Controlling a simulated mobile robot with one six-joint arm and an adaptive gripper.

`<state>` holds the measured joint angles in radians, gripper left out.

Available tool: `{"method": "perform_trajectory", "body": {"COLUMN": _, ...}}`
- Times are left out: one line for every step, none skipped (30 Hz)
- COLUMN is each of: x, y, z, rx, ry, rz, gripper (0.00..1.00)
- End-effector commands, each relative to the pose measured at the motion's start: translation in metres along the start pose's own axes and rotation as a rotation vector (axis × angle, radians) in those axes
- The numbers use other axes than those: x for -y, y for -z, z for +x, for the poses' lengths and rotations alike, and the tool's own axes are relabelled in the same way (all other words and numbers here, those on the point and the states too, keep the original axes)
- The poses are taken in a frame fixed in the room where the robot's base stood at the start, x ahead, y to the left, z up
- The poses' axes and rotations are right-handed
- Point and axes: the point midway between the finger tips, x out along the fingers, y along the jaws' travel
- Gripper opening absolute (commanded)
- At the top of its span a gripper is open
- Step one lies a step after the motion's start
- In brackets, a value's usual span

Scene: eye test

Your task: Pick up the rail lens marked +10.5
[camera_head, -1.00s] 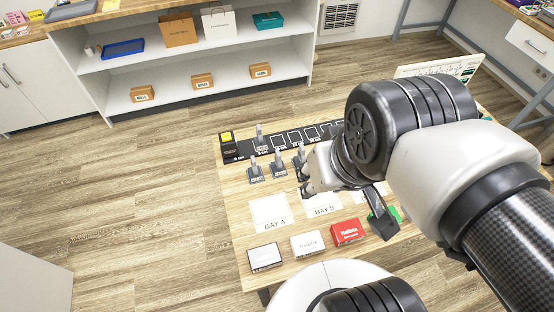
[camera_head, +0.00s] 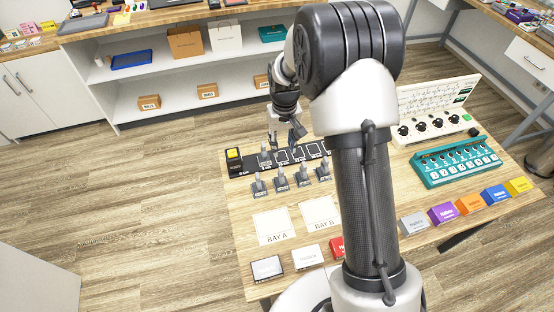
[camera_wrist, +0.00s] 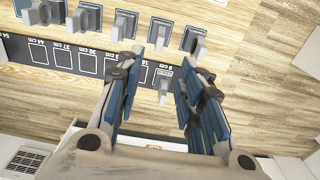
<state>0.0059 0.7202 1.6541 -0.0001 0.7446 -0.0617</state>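Several grey rail lenses stand on small dark bases in a row on the wooden table, among them one at the left end (camera_head: 258,184) and another further right (camera_head: 303,176). One more lens (camera_head: 265,156) stands on the black marked rail (camera_head: 312,153), near its left end. The markings on the lenses are too small to read, so I cannot tell which is +10.5. My gripper (camera_head: 284,144) is above the rail, behind the row. In the wrist view my gripper (camera_wrist: 160,66) is open and empty, with the rail lens (camera_wrist: 163,88) seen between its fingers.
The BAY A card (camera_head: 272,222) and BAY B card (camera_head: 318,210) lie in front of the row. Small boxes line the front edge. A teal rack (camera_head: 455,162) and a dial panel (camera_head: 432,125) stand right.

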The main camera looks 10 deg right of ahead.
Motion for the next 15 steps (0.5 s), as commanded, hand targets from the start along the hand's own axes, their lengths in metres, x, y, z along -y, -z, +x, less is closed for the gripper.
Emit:
{"method": "perform_trajectory", "body": {"x": 0.0, "y": 0.003, "z": 0.011, "rx": 0.012, "ry": 0.001, "rz": -0.001, "gripper": 0.35}}
{"method": "perform_trajectory", "body": {"x": 0.0, "y": 0.004, "z": 0.016, "rx": 0.016, "ry": 0.001, "rz": -0.002, "gripper": 0.35}}
{"method": "perform_trajectory", "body": {"x": 0.0, "y": 0.004, "z": 0.021, "rx": 0.019, "ry": 0.001, "rz": -0.003, "gripper": 0.35}}
{"method": "perform_trajectory", "body": {"x": 0.0, "y": 0.005, "z": 0.025, "rx": 0.021, "ry": 0.001, "rz": -0.003, "gripper": 0.35}}
{"method": "perform_trajectory", "body": {"x": -0.001, "y": 0.005, "z": 0.028, "rx": 0.022, "ry": 0.002, "rz": -0.003, "gripper": 0.35}}
{"method": "perform_trajectory", "body": {"x": -0.001, "y": 0.006, "z": 0.033, "rx": 0.024, "ry": 0.002, "rz": -0.004, "gripper": 0.35}}
{"method": "perform_trajectory", "body": {"x": -0.001, "y": 0.005, "z": 0.037, "rx": 0.024, "ry": 0.002, "rz": -0.004, "gripper": 0.35}}
{"method": "perform_trajectory", "body": {"x": 0.0, "y": 0.005, "z": 0.042, "rx": 0.025, "ry": 0.002, "rz": -0.004, "gripper": 0.35}}
{"method": "perform_trajectory", "body": {"x": 0.0, "y": 0.005, "z": 0.049, "rx": 0.025, "ry": 0.002, "rz": -0.004, "gripper": 0.35}}
{"method": "perform_trajectory", "body": {"x": 0.0, "y": 0.004, "z": 0.055, "rx": 0.026, "ry": 0.002, "rz": -0.004, "gripper": 0.35}}
{"method": "perform_trajectory", "body": {"x": 0.0, "y": 0.004, "z": 0.062, "rx": 0.027, "ry": 0.002, "rz": -0.004, "gripper": 0.35}}
{"method": "perform_trajectory", "body": {"x": 0.0, "y": 0.004, "z": 0.072, "rx": 0.026, "ry": 0.002, "rz": -0.004, "gripper": 0.35}}
{"method": "perform_trajectory", "body": {"x": 0.0, "y": 0.004, "z": 0.078, "rx": 0.027, "ry": 0.002, "rz": -0.004, "gripper": 0.35}}
{"method": "perform_trajectory", "body": {"x": 0.0, "y": 0.003, "z": 0.085, "rx": 0.027, "ry": 0.002, "rz": -0.003, "gripper": 0.35}}
{"method": "perform_trajectory", "body": {"x": 0.0, "y": 0.004, "z": 0.094, "rx": 0.026, "ry": 0.002, "rz": -0.003, "gripper": 0.35}}
